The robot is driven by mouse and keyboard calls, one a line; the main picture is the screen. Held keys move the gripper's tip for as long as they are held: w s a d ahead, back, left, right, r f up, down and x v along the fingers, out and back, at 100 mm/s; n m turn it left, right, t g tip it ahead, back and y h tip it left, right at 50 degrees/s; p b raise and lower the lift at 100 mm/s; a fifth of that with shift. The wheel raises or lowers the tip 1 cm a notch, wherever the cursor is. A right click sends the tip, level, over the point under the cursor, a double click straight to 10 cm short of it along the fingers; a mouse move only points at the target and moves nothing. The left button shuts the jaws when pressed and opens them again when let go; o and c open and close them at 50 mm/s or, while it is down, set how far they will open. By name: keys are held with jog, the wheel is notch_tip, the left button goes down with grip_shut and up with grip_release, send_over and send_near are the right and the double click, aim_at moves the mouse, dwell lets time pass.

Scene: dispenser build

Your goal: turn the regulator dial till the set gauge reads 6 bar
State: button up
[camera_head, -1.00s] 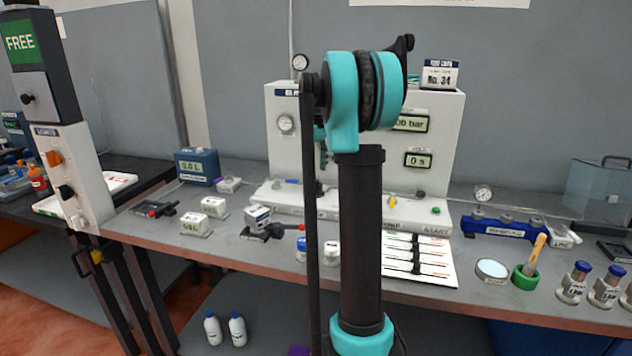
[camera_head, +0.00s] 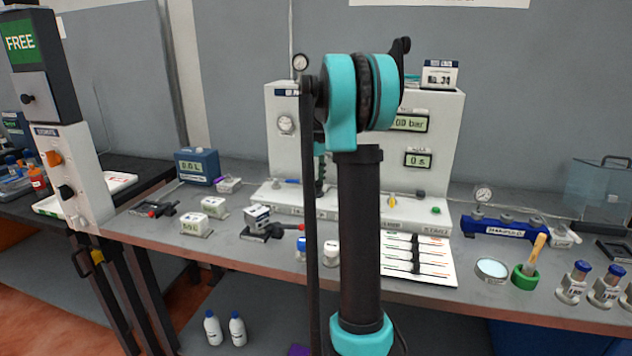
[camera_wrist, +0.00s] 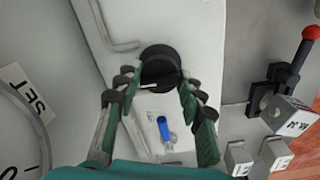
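The black regulator dial (camera_wrist: 161,68) sticks out from the white panel in the wrist view. My gripper (camera_wrist: 156,86) has its two green fingers on either side of the dial. They stand apart, with a gap on the left; I cannot tell whether the right finger touches. The set gauge (camera_wrist: 18,132) shows only in part at the left edge, with its SET label (camera_wrist: 24,90); its reading is not visible. My arm hides the dial there.
A bar display (camera_head: 411,123) and a seconds display (camera_head: 418,160) are on the white panel (camera_head: 450,130), the first partly hidden by my arm. A blue part (camera_wrist: 163,128) lies below the dial. A red-knobbed lever (camera_wrist: 310,33) stands to the right in the wrist view.

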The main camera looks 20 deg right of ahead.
jog(key=shift+c, duration=1.4)
jog(key=shift+m, duration=0.3)
jog(key=m, duration=0.8)
jog(key=shift+m, duration=2.3)
jog(key=o, duration=1.1)
